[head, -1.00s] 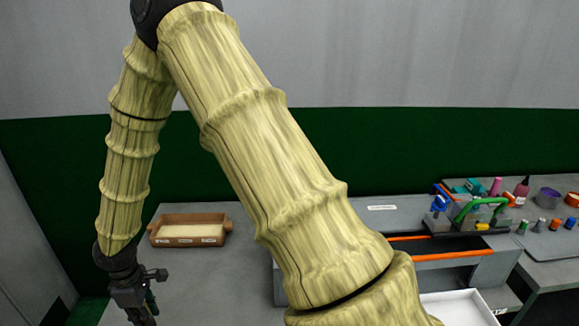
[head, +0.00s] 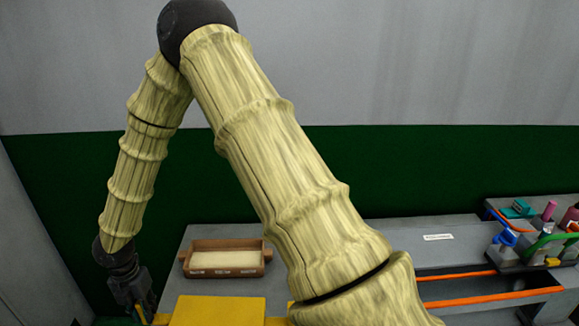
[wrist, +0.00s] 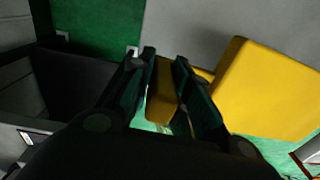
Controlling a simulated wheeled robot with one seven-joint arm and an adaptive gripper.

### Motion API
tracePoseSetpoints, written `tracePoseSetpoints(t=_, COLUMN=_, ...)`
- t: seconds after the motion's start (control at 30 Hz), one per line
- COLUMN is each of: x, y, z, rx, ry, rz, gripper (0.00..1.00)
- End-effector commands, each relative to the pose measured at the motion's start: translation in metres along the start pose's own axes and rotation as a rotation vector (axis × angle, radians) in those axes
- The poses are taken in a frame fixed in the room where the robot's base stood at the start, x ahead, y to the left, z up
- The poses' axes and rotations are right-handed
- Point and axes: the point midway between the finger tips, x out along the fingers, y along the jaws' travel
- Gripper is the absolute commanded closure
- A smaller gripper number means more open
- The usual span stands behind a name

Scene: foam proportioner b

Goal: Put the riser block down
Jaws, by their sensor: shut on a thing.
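The yellow riser block (head: 217,311) shows at the bottom edge of the head view, just right of my gripper, cut off by the frame. My gripper (head: 140,312) is at the lower left there, partly out of frame. In the wrist view, my gripper (wrist: 165,65) is shut on a narrow yellow part of the riser block. The block's large yellow body (wrist: 268,92) extends to the right of the fingers. Its underside and what lies beneath it are hidden, so I cannot tell whether it touches anything.
A brown tray (head: 224,271) with a pale inside sits on the grey bench (head: 195,240) beyond the block. Orange bars (head: 490,300) and a cluster of coloured parts (head: 535,240) are at the right. A dark open bin (wrist: 65,90) is at left in the wrist view.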

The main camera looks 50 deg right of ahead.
Motion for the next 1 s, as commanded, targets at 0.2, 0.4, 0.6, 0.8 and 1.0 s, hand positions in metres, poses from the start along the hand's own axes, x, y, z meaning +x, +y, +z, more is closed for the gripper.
tracePoseSetpoints(t=0.2, x=-0.001, y=-0.003, z=0.003, rx=-0.048, ry=0.000, rz=-0.001, gripper=1.00)
tracePoseSetpoints(t=0.4, x=0.006, y=-0.005, z=0.004, rx=-0.043, ry=0.000, rz=-0.002, gripper=1.00)
tracePoseSetpoints(t=0.6, x=0.035, y=-0.005, z=0.004, rx=-0.044, ry=0.000, rz=-0.004, gripper=1.00)
tracePoseSetpoints(t=0.8, x=0.054, y=-0.003, z=0.004, rx=-0.046, ry=-0.001, rz=-0.001, gripper=1.00)
tracePoseSetpoints(t=1.0, x=0.063, y=-0.002, z=0.003, rx=-0.047, ry=0.000, rz=-0.002, gripper=1.00)
